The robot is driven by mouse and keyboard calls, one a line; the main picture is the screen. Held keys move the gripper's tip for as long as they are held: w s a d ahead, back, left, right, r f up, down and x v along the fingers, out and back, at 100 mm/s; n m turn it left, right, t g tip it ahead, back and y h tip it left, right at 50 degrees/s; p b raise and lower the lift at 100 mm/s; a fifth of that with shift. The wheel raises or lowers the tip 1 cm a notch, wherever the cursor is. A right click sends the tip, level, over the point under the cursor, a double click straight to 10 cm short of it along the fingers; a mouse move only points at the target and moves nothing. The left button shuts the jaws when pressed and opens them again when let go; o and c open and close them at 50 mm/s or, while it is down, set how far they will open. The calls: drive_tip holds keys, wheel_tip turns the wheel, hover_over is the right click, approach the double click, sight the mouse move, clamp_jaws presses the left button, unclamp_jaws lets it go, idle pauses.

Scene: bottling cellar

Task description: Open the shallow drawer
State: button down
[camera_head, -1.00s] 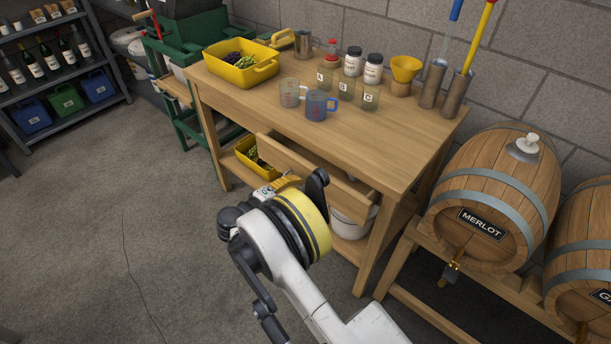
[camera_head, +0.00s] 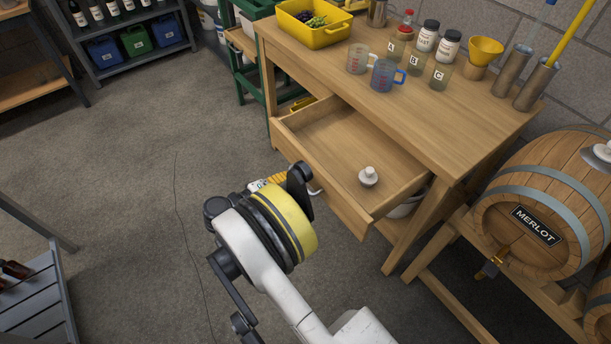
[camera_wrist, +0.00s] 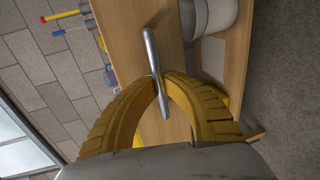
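The shallow wooden drawer (camera_head: 338,135) under the bench top is pulled well out, and its inside shows. A white knobbed stopper (camera_head: 368,178) lies on the drawer floor. My gripper (camera_head: 268,183) is at the drawer front, mostly hidden behind my wrist in the head view. In the wrist view the yellow fingers (camera_wrist: 157,76) close from both sides on the metal bar handle (camera_wrist: 153,52). The handle stands out from the wooden drawer front (camera_wrist: 125,40).
The wooden bench (camera_head: 440,130) carries a yellow tub (camera_head: 325,37), a blue-handled jug (camera_head: 384,77), a clear jug (camera_head: 359,58) and jars. A Merlot barrel (camera_head: 520,195) stands close on the right. The floor (camera_head: 140,150) left of my arm is clear.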

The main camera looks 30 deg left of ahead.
drive_tip(key=shift+s, duration=0.1)
drive_tip(key=c, duration=1.5)
unclamp_jaws()
drive_tip(key=v, duration=1.2)
